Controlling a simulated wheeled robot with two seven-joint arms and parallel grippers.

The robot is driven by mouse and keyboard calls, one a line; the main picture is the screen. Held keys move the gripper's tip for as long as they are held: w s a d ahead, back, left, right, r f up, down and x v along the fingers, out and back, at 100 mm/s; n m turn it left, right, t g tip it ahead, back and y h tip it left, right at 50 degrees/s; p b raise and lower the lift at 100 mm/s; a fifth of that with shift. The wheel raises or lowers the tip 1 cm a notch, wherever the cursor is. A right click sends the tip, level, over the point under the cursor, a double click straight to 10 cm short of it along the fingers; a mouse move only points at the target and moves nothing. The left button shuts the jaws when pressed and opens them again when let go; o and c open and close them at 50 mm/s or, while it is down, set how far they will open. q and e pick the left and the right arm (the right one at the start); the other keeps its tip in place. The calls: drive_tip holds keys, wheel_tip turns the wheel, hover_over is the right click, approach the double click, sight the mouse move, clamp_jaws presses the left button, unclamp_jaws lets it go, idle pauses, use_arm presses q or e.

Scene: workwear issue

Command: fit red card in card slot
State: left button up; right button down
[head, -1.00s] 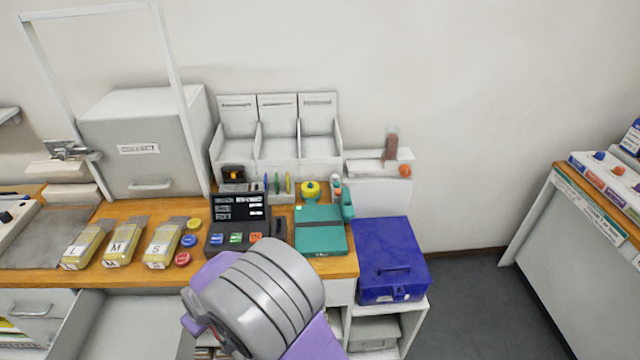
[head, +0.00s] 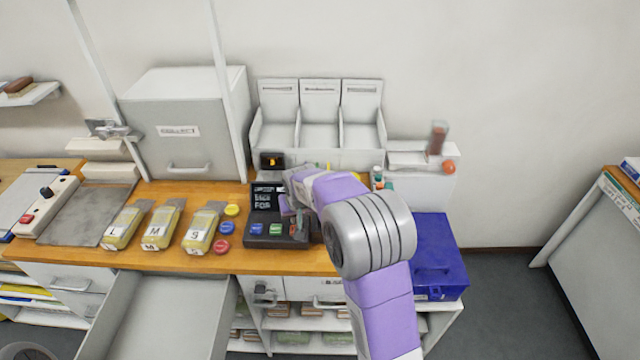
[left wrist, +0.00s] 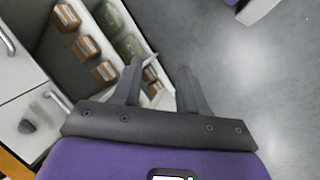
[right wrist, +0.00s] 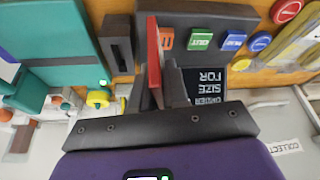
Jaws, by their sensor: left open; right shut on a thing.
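The red card (right wrist: 153,50) shows nearly edge-on between the fingers of my right gripper (right wrist: 160,88), which is shut on it. In the right wrist view the card stands out past the fingertips, over the edge of the dark terminal (right wrist: 190,18) beside its orange key. A dark block with a narrow slot (right wrist: 119,45), which looks like the card slot, lies just left of the card, apart from it. In the head view my right gripper (head: 288,207) is over the terminal (head: 262,197), and my forearm hides much of the slot area. My left gripper (left wrist: 158,85) is open and empty.
Blue, yellow and red discs (head: 228,228) and several yellow packs (head: 198,230) lie left of the terminal. A teal box (right wrist: 65,35) lies beyond the slot block. An open drawer (head: 160,310) juts out below the counter. A blue case (head: 440,250) stands at right.

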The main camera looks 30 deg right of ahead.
drive_tip(key=w+d+r+m+h, duration=0.1)
drive_tip(key=w+d+r+m, duration=0.2)
drive_tip(key=d, duration=0.5)
drive_tip(key=f+b, duration=0.4)
drive_tip(key=shift+d+f, duration=0.15)
drive_tip(key=shift+d, duration=0.05)
drive_tip(key=shift+s+f, duration=0.15)
drive_tip(key=shift+f, duration=0.05)
idle(0.6)
idle(0.7)
drive_tip(key=shift+f+b, duration=1.1)
drive_tip(key=shift+f, duration=0.6)
idle(0.6)
idle(0.4)
drive_tip(key=c, duration=1.1)
unclamp_jaws()
drive_tip(key=shift+o, duration=0.2)
